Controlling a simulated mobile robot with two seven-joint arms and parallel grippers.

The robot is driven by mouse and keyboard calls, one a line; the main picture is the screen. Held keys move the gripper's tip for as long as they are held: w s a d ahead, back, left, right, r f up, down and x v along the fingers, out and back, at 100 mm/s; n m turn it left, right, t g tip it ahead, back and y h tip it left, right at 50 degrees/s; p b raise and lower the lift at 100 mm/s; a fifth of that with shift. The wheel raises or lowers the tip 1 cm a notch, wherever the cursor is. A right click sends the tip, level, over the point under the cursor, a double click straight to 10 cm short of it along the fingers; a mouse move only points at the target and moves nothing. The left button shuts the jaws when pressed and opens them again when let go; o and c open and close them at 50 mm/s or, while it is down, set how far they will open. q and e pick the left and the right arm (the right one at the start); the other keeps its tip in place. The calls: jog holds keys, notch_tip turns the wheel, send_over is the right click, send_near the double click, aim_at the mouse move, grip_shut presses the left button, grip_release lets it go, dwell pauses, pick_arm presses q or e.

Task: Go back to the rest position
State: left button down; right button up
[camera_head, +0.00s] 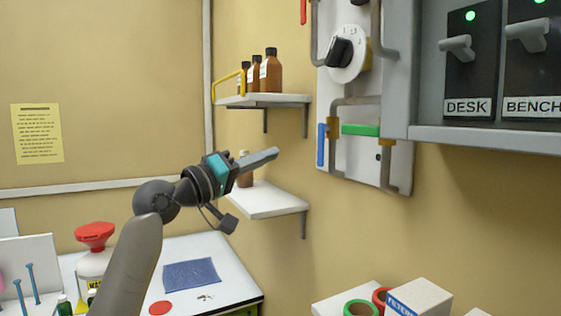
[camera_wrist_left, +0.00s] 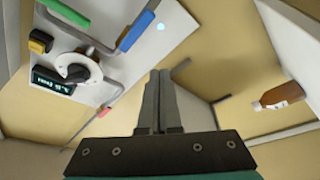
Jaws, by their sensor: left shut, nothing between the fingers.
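My left gripper (camera_head: 268,157) is raised in the middle of the head view, its fingers pointing right toward the wall. It is shut and empty. In the left wrist view its two fingers (camera_wrist_left: 158,90) lie together with nothing between them. It appears in front of the lower wall shelf (camera_head: 265,201), and it partly hides a brown bottle (camera_head: 245,171) there. My right gripper is not in view.
A pipe panel with a dial (camera_head: 347,53) and a switch cabinet (camera_head: 440,133) hang on the right wall. An upper shelf (camera_head: 262,100) holds brown bottles. Below are a white bench (camera_head: 225,268) with a blue mat (camera_head: 191,275) and a red-capped bottle (camera_head: 95,262).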

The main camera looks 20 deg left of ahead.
pick_arm(q)
jog(key=shift+s+a+r, duration=0.1)
jog(key=shift+s, duration=0.75)
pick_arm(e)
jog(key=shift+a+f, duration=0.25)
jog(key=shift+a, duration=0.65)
